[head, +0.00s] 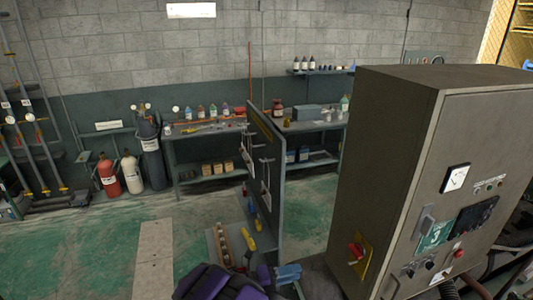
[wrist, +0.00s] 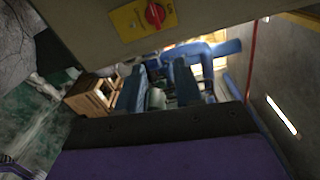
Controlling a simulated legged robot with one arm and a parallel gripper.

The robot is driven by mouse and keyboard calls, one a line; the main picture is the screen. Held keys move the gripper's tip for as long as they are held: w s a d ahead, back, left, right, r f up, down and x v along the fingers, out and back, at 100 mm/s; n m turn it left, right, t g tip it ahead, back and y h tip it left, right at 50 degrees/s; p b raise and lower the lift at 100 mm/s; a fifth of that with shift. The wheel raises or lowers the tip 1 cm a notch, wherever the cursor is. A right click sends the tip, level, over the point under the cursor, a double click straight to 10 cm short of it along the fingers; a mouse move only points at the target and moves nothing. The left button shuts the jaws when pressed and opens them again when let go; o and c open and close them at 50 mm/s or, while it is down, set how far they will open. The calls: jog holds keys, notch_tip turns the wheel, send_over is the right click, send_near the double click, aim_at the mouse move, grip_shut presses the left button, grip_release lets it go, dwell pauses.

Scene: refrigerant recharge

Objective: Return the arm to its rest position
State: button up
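My purple arm (head: 215,285) shows at the bottom of the head view, low in front of the grey control cabinet (head: 385,170). In the wrist view, my gripper (wrist: 158,85) has two dark blue fingers standing apart with a gap between them. No held object can be made out between them. The purple and black gripper body fills the bottom of that view. The cabinet's red rotary switch on a yellow plate (head: 356,252) is on its left side; it also shows at the top of the wrist view (wrist: 155,14), apart from the fingers.
A dark upright panel (head: 266,165) with hanging tools stands left of the cabinet. Workbenches (head: 210,131) with bottles line the back wall. Red (head: 108,176) and white (head: 131,173) cylinders stand at the left. The green floor (head: 85,255) at the left front is mostly clear.

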jog(key=s+d+r+m+g+y+b, duration=0.25)
jog(key=s+d+m+g+b, duration=0.3)
jog(key=s+d+m, duration=0.35)
jog(key=s+d+r+m+g+y+b, duration=0.1)
jog(key=s+d+m+g+y+b, duration=0.25)
jog(key=s+d+m+b, duration=0.4)
jog(key=s+a+f+m+y+b, duration=0.1)
jog(key=s+f+m+y+b, duration=0.3)
jog(key=s+m, duration=0.4)
jog(key=s+a+f+m+y+b, duration=0.25)
jog(key=s+f+m+b, duration=0.2)
jog(key=s+m, duration=0.25)
jog(key=s+a+f+m+t+y+b, duration=0.2)
jog(key=s+a+f+m+y+b, duration=0.2)
jog(key=s+a+f+m+b, duration=0.1)
jog(key=shift+s+a+m+y, duration=0.35)
jog(key=shift+s+a+m, duration=0.2)
jog(key=shift+s+a, duration=0.5)
